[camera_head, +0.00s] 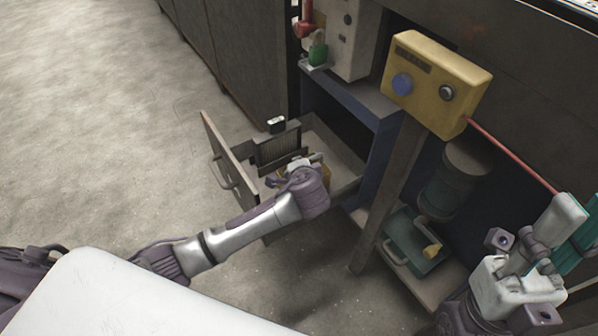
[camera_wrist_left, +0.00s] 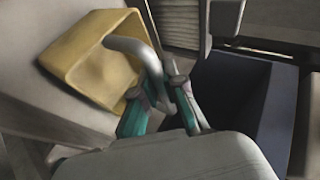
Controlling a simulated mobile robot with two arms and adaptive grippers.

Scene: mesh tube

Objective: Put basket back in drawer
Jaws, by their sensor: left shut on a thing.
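The open drawer (camera_head: 226,160) stands out from the cabinet in the head view, its front panel with a handle facing left. My left gripper (camera_wrist_left: 165,110) is over the drawer and its teal fingers are shut on the grey handle of the yellow basket (camera_wrist_left: 92,62). The basket looks tilted in the left wrist view. In the head view my left wrist hides most of it, and only a bit of yellow (camera_head: 326,172) shows. My right gripper (camera_head: 572,240) is at the right edge, away from the drawer; I cannot tell its opening.
A ribbed dark part (camera_head: 280,148) stands at the drawer's far side. A yellow box with knobs (camera_head: 436,82) sits on a post right of the drawer. A teal bin (camera_head: 412,238) and a dark cylinder (camera_head: 455,180) are in the cabinet further right. The floor at left is clear.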

